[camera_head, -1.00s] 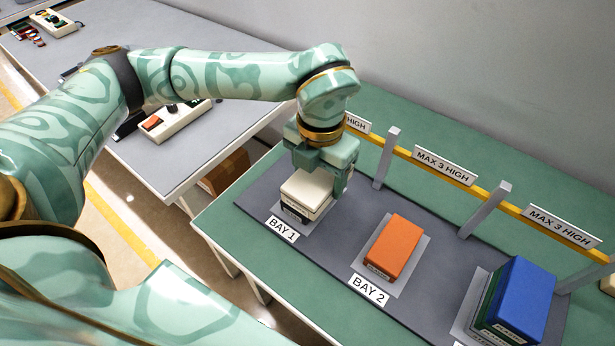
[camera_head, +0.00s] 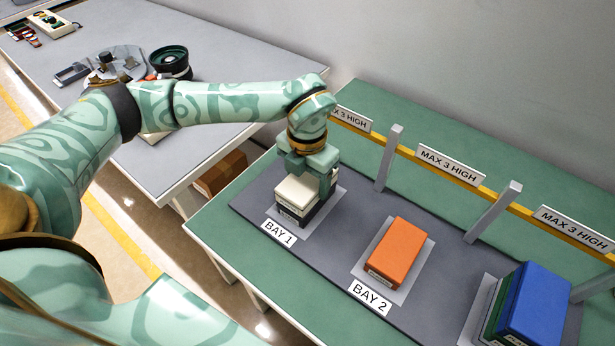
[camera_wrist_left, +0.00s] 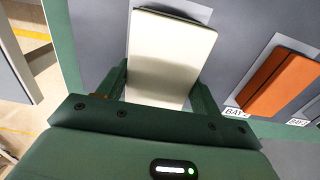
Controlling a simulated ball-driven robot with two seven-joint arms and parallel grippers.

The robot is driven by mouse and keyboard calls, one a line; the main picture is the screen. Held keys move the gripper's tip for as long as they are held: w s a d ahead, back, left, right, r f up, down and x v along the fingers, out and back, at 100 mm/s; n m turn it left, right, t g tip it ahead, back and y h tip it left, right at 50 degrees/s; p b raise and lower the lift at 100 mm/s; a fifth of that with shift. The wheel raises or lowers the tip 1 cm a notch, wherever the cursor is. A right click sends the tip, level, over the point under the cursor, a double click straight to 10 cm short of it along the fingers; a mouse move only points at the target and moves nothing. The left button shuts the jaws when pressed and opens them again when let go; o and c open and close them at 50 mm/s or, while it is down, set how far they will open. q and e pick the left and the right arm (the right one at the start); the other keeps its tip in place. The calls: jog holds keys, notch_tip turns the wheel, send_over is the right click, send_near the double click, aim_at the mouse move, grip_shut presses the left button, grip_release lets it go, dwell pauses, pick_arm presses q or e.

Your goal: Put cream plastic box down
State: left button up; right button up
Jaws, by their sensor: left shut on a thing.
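The cream plastic box (camera_head: 299,190) is in bay 1, on top of a dark box (camera_head: 294,214) whose lower part shows beneath it. In the left wrist view the cream box (camera_wrist_left: 168,55) lies between the two fingers and fills the middle. My left gripper (camera_head: 307,172) is shut on the cream box from above. The two boxes look stacked; I cannot tell whether the cream one fully rests on the dark one. The BAY 1 label (camera_head: 278,232) lies in front of the stack. My right gripper does not show.
An orange box (camera_head: 397,247) lies in bay 2, with free mat around it. A stack with a blue box (camera_head: 533,303) on top stands at right. Posts (camera_head: 388,158) and a yellow rail with MAX 3 HIGH signs (camera_head: 451,166) run behind the bays.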

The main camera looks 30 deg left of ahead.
aim_at(307, 178)
pick_arm(q)
jog(key=shift+f, duration=0.15)
jog(key=o, duration=1.1)
jog(key=shift+o, duration=0.3)
notch_tip(307, 178, up, 12)
jog(key=p, duration=0.3)
